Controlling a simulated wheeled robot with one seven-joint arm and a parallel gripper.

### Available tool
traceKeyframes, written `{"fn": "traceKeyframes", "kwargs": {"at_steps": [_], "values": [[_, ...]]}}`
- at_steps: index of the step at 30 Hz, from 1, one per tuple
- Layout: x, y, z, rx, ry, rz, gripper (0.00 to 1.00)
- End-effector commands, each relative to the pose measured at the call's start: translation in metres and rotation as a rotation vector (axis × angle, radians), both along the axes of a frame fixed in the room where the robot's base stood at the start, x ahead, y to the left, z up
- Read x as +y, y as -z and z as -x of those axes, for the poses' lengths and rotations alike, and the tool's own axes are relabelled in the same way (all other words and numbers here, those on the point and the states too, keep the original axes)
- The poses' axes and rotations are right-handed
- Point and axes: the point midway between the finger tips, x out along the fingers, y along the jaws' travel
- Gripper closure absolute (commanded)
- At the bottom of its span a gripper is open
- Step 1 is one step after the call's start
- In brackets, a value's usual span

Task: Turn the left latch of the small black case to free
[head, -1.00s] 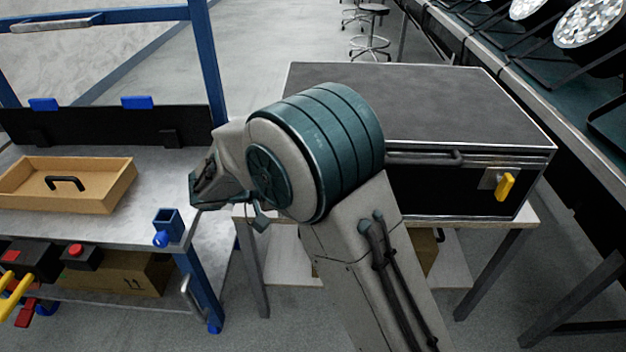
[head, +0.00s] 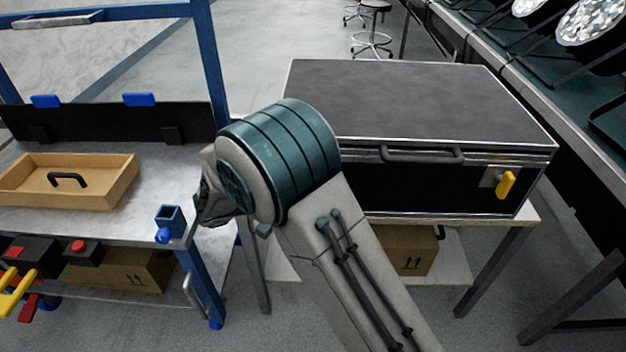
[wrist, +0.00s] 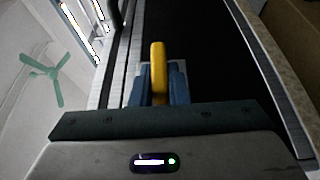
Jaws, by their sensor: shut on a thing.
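The small black case (head: 420,100) stands closed on a light-topped table. Its yellow right latch (head: 505,185) shows at the right of the front face. The left part of the front, with the left latch, is hidden behind my arm in the head view. In the wrist view a yellow latch handle (wrist: 158,62) stands between the two blue fingers of my gripper (wrist: 159,85), which are shut on it against the dark case front (wrist: 215,60). My gripper's fingers are hidden in the head view. How far the held latch is turned I cannot tell.
A workbench (head: 120,230) with blue posts stands at the left and bears a wooden tray (head: 110,190). A blue square holder (head: 170,222) sits on its near corner. A cardboard box (head: 405,250) is under the case's table. A bench with lamps (head: 590,25) runs along the right.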

Motion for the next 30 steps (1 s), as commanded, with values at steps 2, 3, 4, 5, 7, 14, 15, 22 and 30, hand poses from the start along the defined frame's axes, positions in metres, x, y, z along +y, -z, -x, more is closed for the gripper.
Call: {"fn": "traceKeyframes", "kwargs": {"at_steps": [2,3,4,5,7,14,15,22,30], "values": [[0.000,0.000,0.000,0.002,0.001,0.002,0.83],[0.000,0.000,0.000,0.002,0.001,0.002,0.72],[0.000,0.000,0.000,0.002,0.001,0.002,0.64],[0.000,0.000,0.000,0.002,0.001,0.001,0.64],[0.000,0.000,0.000,0.001,0.001,0.000,0.64],[0.002,0.000,0.001,0.001,0.000,-0.001,0.64],[0.005,0.000,0.001,0.000,-0.001,-0.001,0.64],[0.042,-0.001,0.015,0.001,-0.005,-0.001,0.64],[0.099,0.001,0.037,0.002,-0.003,0.001,0.64]]}}
